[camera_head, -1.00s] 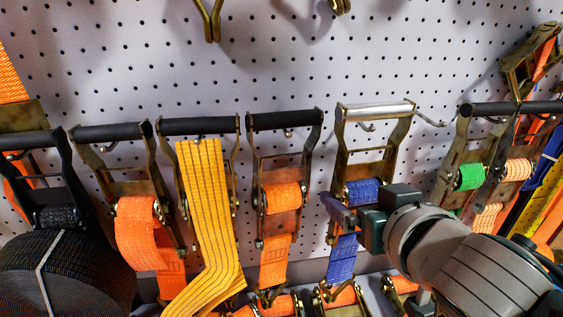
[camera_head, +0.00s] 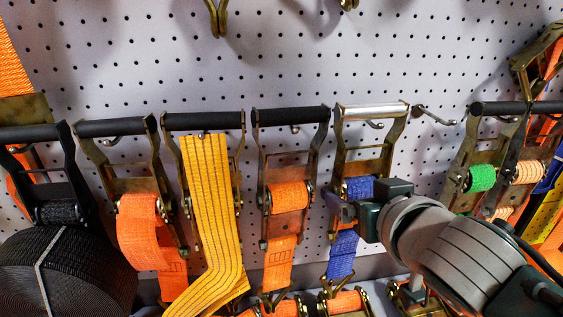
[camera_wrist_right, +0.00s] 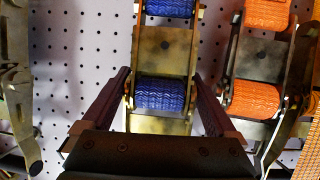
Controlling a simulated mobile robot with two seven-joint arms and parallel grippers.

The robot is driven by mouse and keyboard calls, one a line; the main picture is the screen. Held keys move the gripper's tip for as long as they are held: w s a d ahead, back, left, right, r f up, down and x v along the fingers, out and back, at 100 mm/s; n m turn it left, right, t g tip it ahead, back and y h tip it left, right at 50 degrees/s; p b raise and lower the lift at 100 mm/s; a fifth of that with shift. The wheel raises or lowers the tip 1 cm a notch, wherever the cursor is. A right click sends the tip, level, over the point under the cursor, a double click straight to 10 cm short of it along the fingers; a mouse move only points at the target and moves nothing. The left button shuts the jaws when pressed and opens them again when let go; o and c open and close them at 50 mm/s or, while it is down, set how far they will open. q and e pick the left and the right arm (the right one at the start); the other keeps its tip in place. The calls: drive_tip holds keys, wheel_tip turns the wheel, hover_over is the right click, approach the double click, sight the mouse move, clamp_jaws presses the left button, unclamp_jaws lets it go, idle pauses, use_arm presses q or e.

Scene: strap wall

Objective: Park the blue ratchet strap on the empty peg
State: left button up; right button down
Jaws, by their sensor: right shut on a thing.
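The blue ratchet strap (camera_head: 342,250) hangs upright on the pegboard, its silver handle (camera_head: 372,110) at the top, with a peg (camera_head: 375,125) showing just below the handle. My right gripper (camera_head: 347,208) reaches in from the right and is shut on this strap at its lower body. In the right wrist view, the fingers of my right gripper (camera_wrist_right: 161,82) lie on either side of the metal frame around the blue webbing (camera_wrist_right: 160,94). The exact contact is hard to see. An empty peg (camera_head: 433,117) sticks out to the right of the silver handle. My left gripper is out of view.
An orange strap (camera_head: 289,197) hangs close on the left, with a yellow strap (camera_head: 207,190) beyond it. A green strap (camera_head: 481,178) hangs right of the empty peg. Bare pegboard (camera_head: 170,70) lies above the row. More ratchets (camera_head: 340,302) sit below.

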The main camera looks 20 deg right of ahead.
drive_tip(key=shift+r, duration=0.15)
drive_tip(key=shift+c, duration=0.2)
unclamp_jaws()
drive_tip(key=shift+o, duration=0.2)
drive_tip(key=shift+w, duration=0.1)
drive_tip(key=shift+f, duration=0.2)
drive_tip(key=p+v, duration=0.4)
drive_tip(key=v, duration=0.6)
drive_tip(key=s+a+r+n+g+y+p, duration=0.1)
drive_tip(key=s+a+r+n+g+p, duration=0.3)
drive_tip(key=r+p, duration=0.95)
drive_tip(key=s+d+r+m+g+y+p, duration=0.15)
drive_tip(key=s+r+p, duration=0.45)
drive_tip(key=r+p, duration=0.75)
drive_tip(key=s+a+r+n+g+y+p, duration=0.15)
drive_tip(key=s+r+g+p, duration=0.3)
drive_tip(key=r+p, duration=0.85)
wheel_tip(320, 180, up, 34)
drive_tip(key=p, duration=3.5)
drive_tip(key=shift+s+a+n+t+h, duration=0.3)
drive_tip(key=shift+s+a+h, duration=0.1)
drive_tip(key=shift+s, duration=0.05)
